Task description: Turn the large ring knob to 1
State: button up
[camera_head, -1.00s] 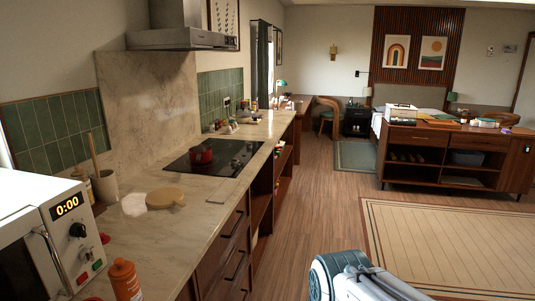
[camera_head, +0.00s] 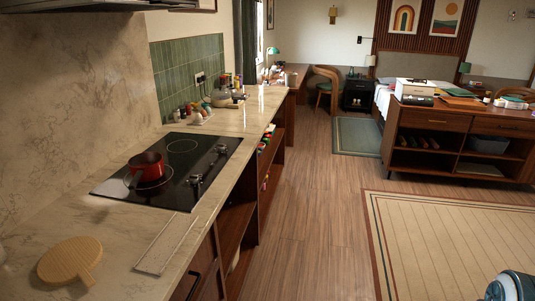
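The black cooktop (camera_head: 125,190) is set in the pale stone counter at the left. Several small dark and silver knobs sit along its right side, including a nearer one (camera_head: 195,179) and a farther one (camera_head: 222,149). Their markings are too small to read, and I cannot tell which is the large ring knob. A red pot (camera_head: 148,165) stands on the nearer ring. The farther ring (camera_head: 182,146) is bare. My gripper is out of view; only a part of my arm shows at the lower right corner.
A round wooden board (camera_head: 68,261) and a flat pale rectangular item (camera_head: 164,245) lie on the near counter. Bottles and jars (camera_head: 195,110) stand beyond the cooktop. The wooden floor (camera_head: 305,225) right of the counter is clear, with a rug (camera_head: 450,245) farther right.

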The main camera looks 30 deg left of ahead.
aim_at(194, 179)
jog(key=u, duration=0.2)
jog(key=i, duration=1.45)
jog(key=u, duration=1.45)
jog(key=i, duration=0.8)
jog(key=u, duration=0.7)
